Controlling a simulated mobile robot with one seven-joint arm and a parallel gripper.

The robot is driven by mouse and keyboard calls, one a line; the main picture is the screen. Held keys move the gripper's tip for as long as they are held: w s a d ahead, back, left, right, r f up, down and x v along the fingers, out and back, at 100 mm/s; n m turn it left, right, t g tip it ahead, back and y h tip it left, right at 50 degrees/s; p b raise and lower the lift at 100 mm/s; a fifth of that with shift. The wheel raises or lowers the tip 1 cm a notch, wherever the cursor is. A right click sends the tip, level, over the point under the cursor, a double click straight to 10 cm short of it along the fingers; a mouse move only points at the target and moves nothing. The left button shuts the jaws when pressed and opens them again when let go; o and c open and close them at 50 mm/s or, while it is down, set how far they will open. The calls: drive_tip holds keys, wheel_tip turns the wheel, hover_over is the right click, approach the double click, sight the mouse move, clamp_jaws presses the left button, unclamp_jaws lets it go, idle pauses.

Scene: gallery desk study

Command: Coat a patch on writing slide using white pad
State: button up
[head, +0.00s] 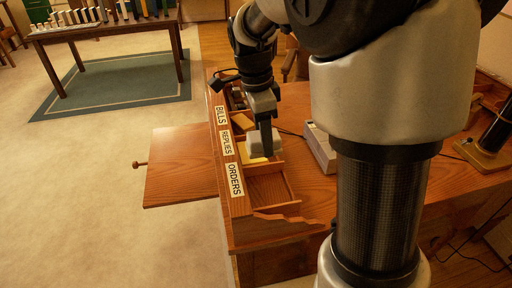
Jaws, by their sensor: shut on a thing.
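The writing slide (178,165) is a flat wooden board with a small knob, pulled out from the left side of the desk. Its top looks bare. The white pad (262,146) is a pale block under my gripper (265,134). My gripper points down and is shut on the pad, above or within the middle part of the desk organizer, to the right of the slide. The fingertips are small here, and whether the pad touches the compartment is hard to tell.
The wooden organizer (238,207) carries labels BILLS, REPLIES and ORDERS and stands between pad and slide. A yellow item (242,122) lies in one compartment. A grey box-like device (319,148) is on the desk. Open floor lies left of the slide.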

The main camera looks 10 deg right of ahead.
drive_tip(key=w+f+p, duration=0.3)
drive_tip(key=w+f, duration=0.1)
drive_tip(key=w, duration=0.4)
drive_tip(key=w+f+p, duration=0.2)
drive_tip(key=w+f, duration=0.1)
drive_tip(key=w, duration=0.5)
drive_tip(key=shift+s+f+b, duration=0.1)
drive_tip(key=shift+f+b, duration=1.8)
drive_tip(key=shift+f, duration=1.3)
drive_tip(key=shift+f+b, duration=0.3)
drive_tip(key=shift+f, duration=0.3)
wheel_tip(320, 180, up, 7)
drive_tip(key=p, duration=0.4)
drive_tip(key=shift+r+p, duration=0.1)
drive_tip(key=shift+p, duration=0.2)
